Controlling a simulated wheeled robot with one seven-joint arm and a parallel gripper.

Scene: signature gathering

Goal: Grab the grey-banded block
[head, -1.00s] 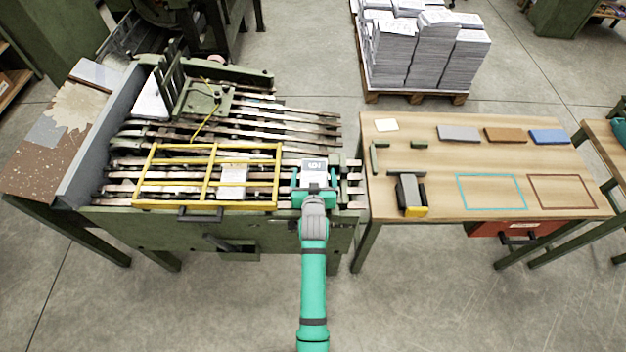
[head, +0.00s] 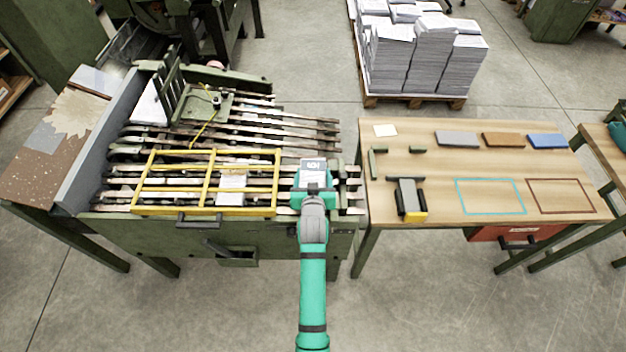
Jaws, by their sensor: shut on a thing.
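A small pale block (head: 313,165) with a greyish band and dark marks on top is at the right end of the green machine's slatted bed. My gripper (head: 314,178) is shut on it, with teal fingers at its sides. The fingers and wrist hide the block's near part. I cannot tell whether it still touches the slats. Another pale block (head: 232,184) lies on the slats under the yellow barred guard, left of my gripper.
The yellow guard (head: 207,183) stands close to my gripper's left. On the right, a wooden table (head: 420,170) holds a dark tool (head: 411,198), grey, brown and blue bars, and teal and brown outlines. A pallet of paper stacks (head: 420,60) stands behind.

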